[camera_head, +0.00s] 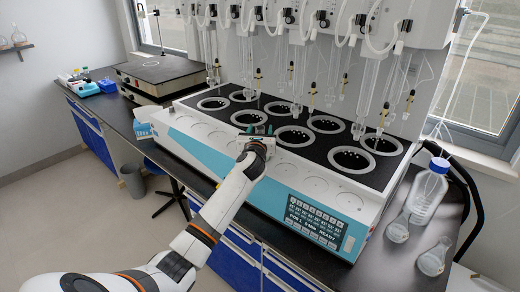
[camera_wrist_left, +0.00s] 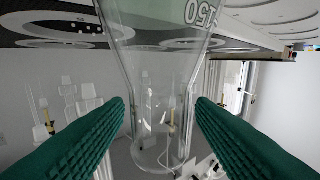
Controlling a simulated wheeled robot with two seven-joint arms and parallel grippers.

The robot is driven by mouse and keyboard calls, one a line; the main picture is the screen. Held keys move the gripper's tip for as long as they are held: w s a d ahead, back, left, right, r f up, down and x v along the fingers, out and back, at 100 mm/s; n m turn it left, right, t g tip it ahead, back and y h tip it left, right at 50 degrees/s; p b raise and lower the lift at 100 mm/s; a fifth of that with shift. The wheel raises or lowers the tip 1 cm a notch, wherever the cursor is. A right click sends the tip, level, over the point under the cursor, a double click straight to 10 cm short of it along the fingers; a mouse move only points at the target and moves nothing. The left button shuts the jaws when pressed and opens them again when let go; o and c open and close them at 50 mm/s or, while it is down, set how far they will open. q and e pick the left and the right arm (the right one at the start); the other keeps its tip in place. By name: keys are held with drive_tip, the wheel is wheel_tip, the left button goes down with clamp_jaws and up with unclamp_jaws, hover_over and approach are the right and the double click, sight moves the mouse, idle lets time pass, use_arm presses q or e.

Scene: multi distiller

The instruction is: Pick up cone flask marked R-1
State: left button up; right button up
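A clear glass conical flask (camera_wrist_left: 160,75) fills the middle of the left wrist view, which is upside down. Its neck points down the picture, and the number 150 shows on its body. The R-1 mark cannot be read. The green ridged fingers of my left gripper (camera_wrist_left: 161,106) stand apart on either side of its neck, with only slim gaps, so contact is hard to judge. In the head view my left gripper (camera_head: 259,130) is at the front row of the distiller, fingertips apart; the flask there is too faint to make out. My right gripper is out of view.
The distiller (camera_head: 213,140) has black ring-topped wells, with glass tubes hanging above them. A blue-capped bottle (camera_head: 427,190) and two flasks, one nearer the wall (camera_head: 398,229) and one nearer the front (camera_head: 432,261), stand on the bench at right. A hotplate (camera_head: 160,70) stands at left.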

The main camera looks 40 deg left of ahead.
use_arm(q)
clamp_jaws()
drive_tip(key=shift+r, duration=0.2)
